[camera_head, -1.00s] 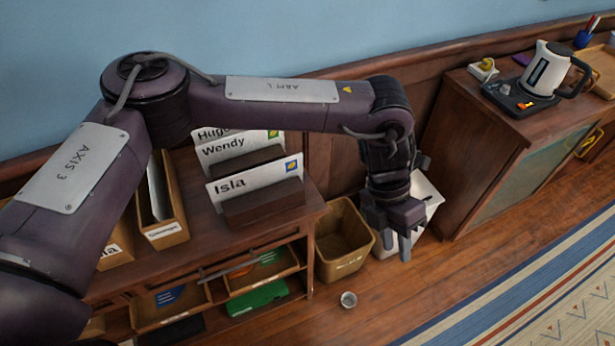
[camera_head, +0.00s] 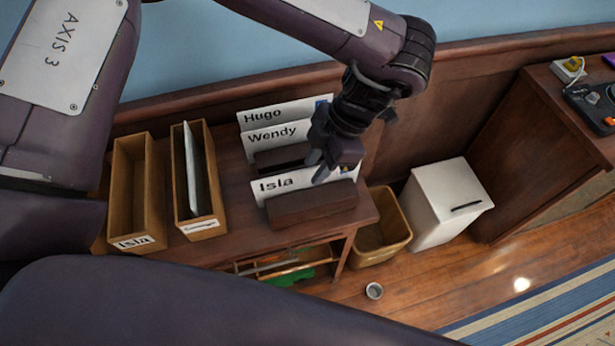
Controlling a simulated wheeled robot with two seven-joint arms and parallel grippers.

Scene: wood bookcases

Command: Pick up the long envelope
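Three white cards with names stand in dark wooden holders on the cabinet top: Hugo (camera_head: 262,116), Wendy (camera_head: 268,137) and Isla (camera_head: 278,184). A thin white upright piece (camera_head: 190,175) stands in a narrow wooden box. I cannot tell which of these, if any, is the long envelope. My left gripper (camera_head: 318,168) points down just over the right part of the Isla card and hides part of it and the right end of the Wendy card. Its finger gap is unclear, and I see nothing held. My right gripper is out of view.
An open wooden box (camera_head: 123,195) labelled Isla stands left of the box (camera_head: 204,228) with the white piece. A cabinet (camera_head: 545,150) stands at right.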

